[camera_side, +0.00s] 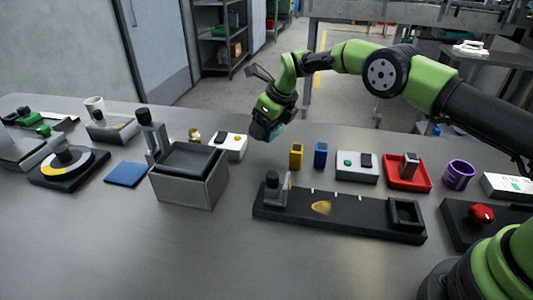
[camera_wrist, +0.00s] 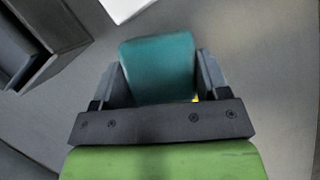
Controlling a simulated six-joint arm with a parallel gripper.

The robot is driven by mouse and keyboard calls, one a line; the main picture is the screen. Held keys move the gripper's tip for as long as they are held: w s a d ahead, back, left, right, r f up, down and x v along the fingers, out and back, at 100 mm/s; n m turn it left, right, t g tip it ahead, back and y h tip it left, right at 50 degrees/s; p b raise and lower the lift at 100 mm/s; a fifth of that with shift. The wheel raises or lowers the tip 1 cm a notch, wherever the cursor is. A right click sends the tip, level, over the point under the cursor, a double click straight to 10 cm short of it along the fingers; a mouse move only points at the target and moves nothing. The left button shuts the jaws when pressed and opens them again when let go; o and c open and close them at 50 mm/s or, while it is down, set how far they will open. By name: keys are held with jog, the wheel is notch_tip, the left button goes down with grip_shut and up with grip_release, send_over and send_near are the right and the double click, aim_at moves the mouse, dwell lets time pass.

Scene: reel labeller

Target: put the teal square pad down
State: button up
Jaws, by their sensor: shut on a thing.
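The teal square pad (camera_wrist: 158,68) is held between the two fingers of my gripper (camera_wrist: 157,80) in the wrist view. In the side view my gripper (camera_side: 266,128) hangs above the table behind the middle of the work area, with a small part of the teal pad (camera_side: 276,132) showing at its tip. The gripper is shut on the pad. The pad appears to be off the table; its exact height is hard to tell.
A grey open box (camera_side: 188,192) stands left of my gripper, with a white button box (camera_side: 229,146) behind it. Yellow (camera_side: 296,156) and blue (camera_side: 320,155) blocks stand to the right. A black rail fixture (camera_side: 345,219) lies in front. A blue flat pad (camera_side: 126,174) lies further left.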

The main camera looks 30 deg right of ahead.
aim_at(263, 157)
notch_tip(263, 157, down, 7)
jog(key=shift+f, duration=0.15)
jog(key=o, duration=1)
